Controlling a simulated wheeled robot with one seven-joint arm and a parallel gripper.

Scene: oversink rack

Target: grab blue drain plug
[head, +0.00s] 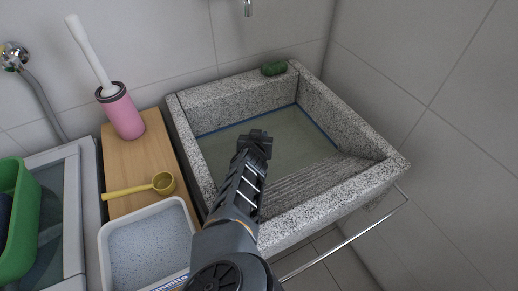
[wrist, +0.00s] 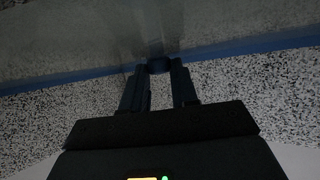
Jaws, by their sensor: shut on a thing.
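My gripper (head: 256,140) reaches down into the speckled stone sink (head: 335,201) in the head view. In the wrist view, the two dark fingers of my gripper (wrist: 158,72) are shut on a small dark blue piece, the drain plug (wrist: 158,65), which shows between their tips. The view is dim there, so the plug's full shape is unclear. In the head view the plug is hidden behind my gripper and arm.
The sink has raised stone walls, a ribbed slope and a blue line inside. A green sponge (head: 274,69) lies on its back rim. To the left are a wooden board (head: 143,158), pink brush holder (head: 123,112), yellow scoop (head: 140,187), white basin (head: 106,250) and green tub (head: 25,225).

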